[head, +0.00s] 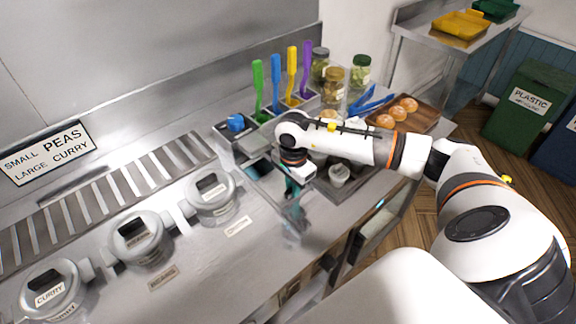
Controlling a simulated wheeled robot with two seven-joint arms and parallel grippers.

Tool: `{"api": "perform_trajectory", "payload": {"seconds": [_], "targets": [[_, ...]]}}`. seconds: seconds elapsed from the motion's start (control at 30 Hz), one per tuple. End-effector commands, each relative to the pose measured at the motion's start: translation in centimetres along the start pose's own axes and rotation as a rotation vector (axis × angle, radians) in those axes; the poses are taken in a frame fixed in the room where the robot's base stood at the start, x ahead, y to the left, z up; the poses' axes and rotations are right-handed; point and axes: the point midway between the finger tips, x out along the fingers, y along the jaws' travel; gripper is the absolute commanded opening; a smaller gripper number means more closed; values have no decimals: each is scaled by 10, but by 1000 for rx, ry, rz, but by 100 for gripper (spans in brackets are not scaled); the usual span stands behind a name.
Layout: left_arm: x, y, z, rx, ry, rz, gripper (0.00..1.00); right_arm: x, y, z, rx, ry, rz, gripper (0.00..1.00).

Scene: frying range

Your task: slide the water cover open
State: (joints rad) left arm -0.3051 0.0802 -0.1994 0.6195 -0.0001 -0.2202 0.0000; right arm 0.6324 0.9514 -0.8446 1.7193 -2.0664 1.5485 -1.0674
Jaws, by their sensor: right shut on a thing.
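My right gripper (292,196) points down at the counter right of the lidded pots. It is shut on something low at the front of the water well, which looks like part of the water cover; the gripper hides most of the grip. The water well (262,168) shows as a dark, bluish opening just left of the gripper. How far the cover is open cannot be told. My left gripper is not in view.
Lidded pots (140,237) stand in a row at left. Colored-handled utensils (275,80) stand in holders behind the well. The front counter is clear.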

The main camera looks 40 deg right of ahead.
Motion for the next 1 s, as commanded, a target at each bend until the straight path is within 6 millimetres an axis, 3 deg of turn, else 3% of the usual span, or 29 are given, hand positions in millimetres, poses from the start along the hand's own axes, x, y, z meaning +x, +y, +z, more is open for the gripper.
{"api": "perform_trajectory", "payload": {"seconds": [0.17,0.2,0.33,0.7,0.83,1.0], "targets": [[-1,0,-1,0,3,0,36,-4,3,1,1,-1,8,0],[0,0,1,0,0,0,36,-4,2,1,1,-1,8,18],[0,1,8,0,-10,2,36,-3,2,1,1,-1,7,37],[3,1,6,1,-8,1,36,-9,3,1,1,1,9,37],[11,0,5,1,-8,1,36,-28,3,2,0,-1,12,37],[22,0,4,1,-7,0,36,-65,3,2,1,-1,15,37]]}}
